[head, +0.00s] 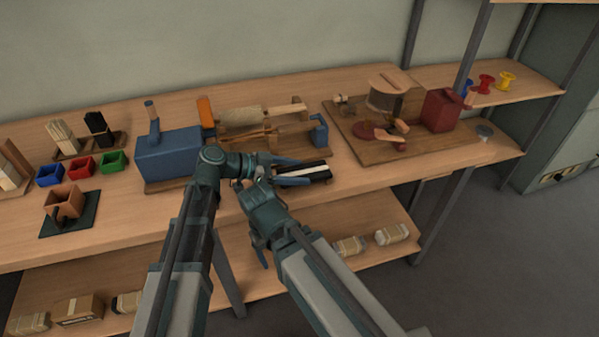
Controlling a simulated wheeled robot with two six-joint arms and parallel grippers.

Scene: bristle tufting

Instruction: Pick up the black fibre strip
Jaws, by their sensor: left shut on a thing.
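The black fibre strip (303,168) lies at the front middle of the bench, with a pale strip (305,173) alongside it and dark material in front. My left gripper (287,170) reaches in from the left, with its fingers at the left part of the black strip, and is shut on it. I cannot tell whether the strip is lifted clear of what lies under it. My right arm comes up from the lower right, and its wrist (262,205) is close to the left gripper. Its fingertips cannot be made out.
A blue machine (168,155) stands left of the left gripper. A wooden fixture (262,130) lies behind. A board with a red box (440,110) is at the right. Small coloured bins (80,166) and bristle bundles (62,136) stand at the left.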

